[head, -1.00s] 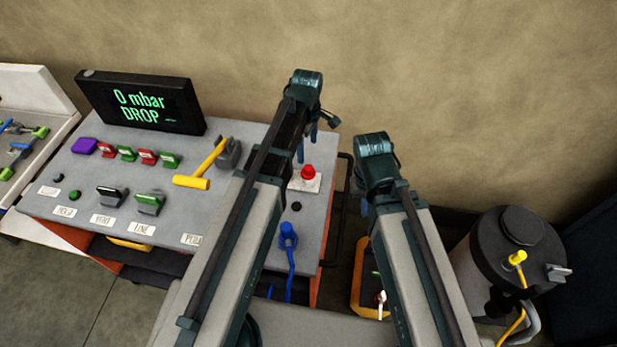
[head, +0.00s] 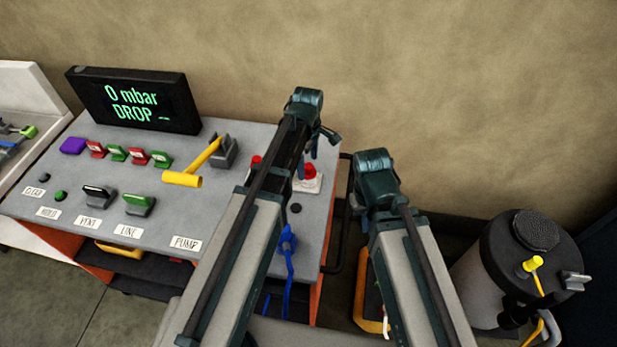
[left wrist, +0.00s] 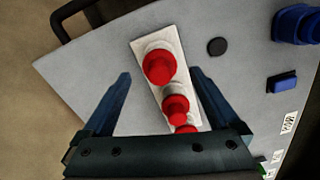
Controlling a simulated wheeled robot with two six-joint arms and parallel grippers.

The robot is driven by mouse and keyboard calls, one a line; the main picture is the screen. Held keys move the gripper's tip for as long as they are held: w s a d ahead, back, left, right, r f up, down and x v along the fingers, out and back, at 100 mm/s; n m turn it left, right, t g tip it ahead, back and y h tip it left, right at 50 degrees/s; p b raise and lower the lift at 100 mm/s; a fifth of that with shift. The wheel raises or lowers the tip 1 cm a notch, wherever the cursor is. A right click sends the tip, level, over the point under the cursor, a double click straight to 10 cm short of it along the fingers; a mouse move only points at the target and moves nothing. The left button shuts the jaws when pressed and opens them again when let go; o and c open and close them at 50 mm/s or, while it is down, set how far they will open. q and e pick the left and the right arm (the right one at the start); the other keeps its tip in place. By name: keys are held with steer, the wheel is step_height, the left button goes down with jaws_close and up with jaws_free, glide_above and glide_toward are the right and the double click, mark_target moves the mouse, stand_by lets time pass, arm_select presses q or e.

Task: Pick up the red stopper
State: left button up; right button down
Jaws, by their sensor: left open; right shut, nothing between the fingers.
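Three red stoppers stand in a row on a white plate (left wrist: 140,47) in the left wrist view: the far red stopper (left wrist: 160,66), a middle red stopper (left wrist: 177,108) and a near one (left wrist: 186,129), mostly hidden by the gripper body. My left gripper (left wrist: 161,75) is open, one finger on each side of the row, with the far stopper between its fingertips in the picture. I cannot tell the height gap. In the head view my left gripper (head: 307,158) partly covers a red stopper (head: 310,171); another shows left of the arm. My right gripper (head: 357,206) is shut and empty, off the panel's right edge.
The grey panel (head: 120,165) carries a yellow T-handle (head: 182,180), coloured clips, switches and a black display (head: 135,102) reading "0 mbar DROP". A blue connector (head: 287,238) with a hose is nearer me. A drum (head: 520,270) stands at right.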

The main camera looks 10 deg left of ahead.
arm_select(q)
step_height(320, 180, down, 2)
steer(key=shift+b, duration=0.5)
steer(key=shift+r, duration=0.1)
arm_select(e)
steer(key=shift+f, duration=0.9)
arm_select(q)
steer(key=shift+c, duration=0.2)
steer(key=c, duration=1.4)
